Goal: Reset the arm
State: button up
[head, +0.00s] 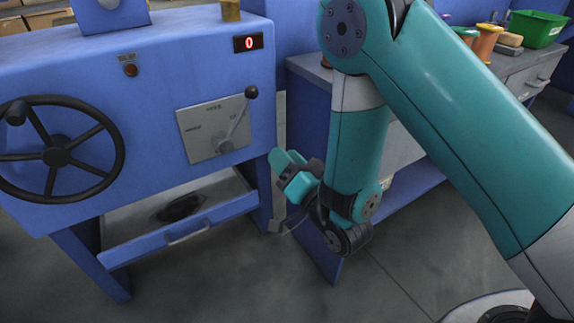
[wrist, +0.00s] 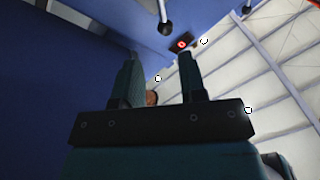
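My teal arm reaches down from the right in the head view, with its wrist folded low. My gripper (head: 279,160) is beside the lower right edge of the blue machine (head: 90,70), and I cannot tell whether they touch. In the wrist view my gripper (wrist: 158,58) has two dark fingers standing apart, with no object held between them. A small orange-brown round thing shows low between the fingers, too unclear to name.
The machine has a black handwheel (head: 57,156), a lever (head: 238,118) on a grey plate, and a red display (head: 249,43) reading 0. A workbench (head: 305,68) with spools and a green bin (head: 537,28) stands right. Grey floor is clear in front.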

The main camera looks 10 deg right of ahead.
jog(key=shift+s+d, duration=0.1)
jog(key=shift+s, duration=0.05)
dwell(0.3)
jog(key=s+r+n+g+h+p, duration=0.1)
jog(key=s+r+n+g+h, duration=0.15)
jog(key=r+g, duration=0.55)
jog(key=s+d+r+n+g+h, duration=0.1)
jog(key=s+d+r+n+g, duration=0.3)
jog(key=s, duration=0.6)
jog(key=s+d+r+n+g+h, duration=0.1)
jog(key=s+d+n+g, duration=0.15)
jog(key=s+g, duration=0.6)
notch_tip(320, 180, up, 38)
jog(key=s+t+p, duration=0.1)
jog(key=t+p, duration=0.1)
jog(key=p, duration=3.7)
jog(key=shift+s+a, duration=0.25)
jog(key=shift+a, duration=0.15)
jog(key=shift+f, duration=0.1)
